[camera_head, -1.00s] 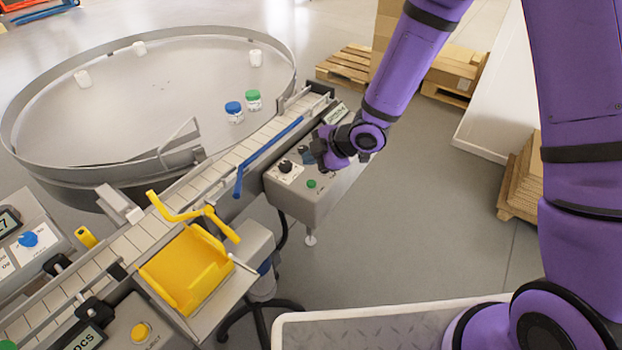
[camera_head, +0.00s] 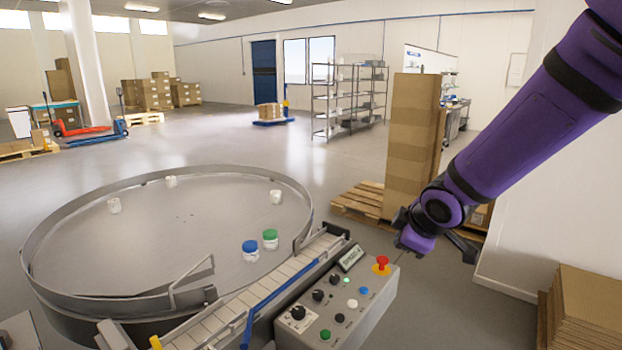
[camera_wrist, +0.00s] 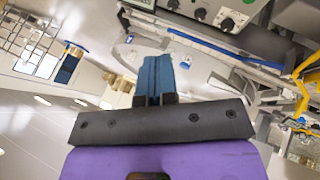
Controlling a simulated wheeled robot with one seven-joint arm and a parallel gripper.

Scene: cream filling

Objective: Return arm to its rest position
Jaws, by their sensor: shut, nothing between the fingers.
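My arm comes in from the upper right in the head view, and its wrist end hangs in the air near the control box (camera_head: 335,305). My gripper (camera_wrist: 155,75) shows in the wrist view with its two blue fingers together and nothing between them. In the head view its fingertips are too dark and small to make out clearly. The control box carries knobs, coloured buttons and a red emergency stop (camera_head: 381,264); it also shows at the top of the wrist view (camera_wrist: 225,14).
A round turntable (camera_head: 160,245) at left holds several small jars, one blue-lidded (camera_head: 250,250) and one green-lidded (camera_head: 270,238). A conveyor (camera_head: 260,290) runs beside it. Stacked cartons (camera_head: 410,140) on a pallet (camera_head: 358,204) stand behind my wrist. Flat cardboard (camera_head: 590,305) lies at right.

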